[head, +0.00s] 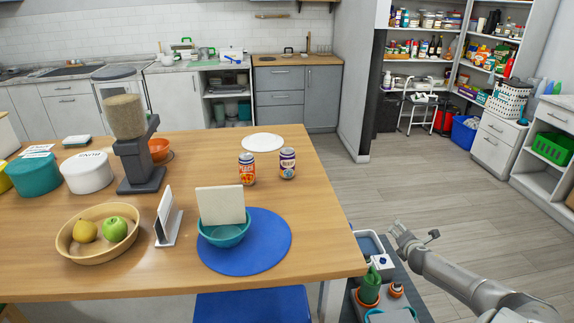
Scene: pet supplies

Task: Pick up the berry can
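A purple-and-white can (287,163) stands upright on the wooden table, right of an orange can (247,168). Its label is small, but it looks like the berry can. The two cans are a short gap apart. My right gripper (414,234) is off the table's right side, to the right of and nearer than the cans. Its fingers look spread, with nothing between them. My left gripper is not in view.
On the wooden table (330,243), a white plate (262,142) lies behind the cans. A teal bowl (224,234) holding a pale slab sits on a blue mat (270,255) in front. A dark grinder (138,165) stands left. Potted plants (369,290) sit low beside the table's right edge.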

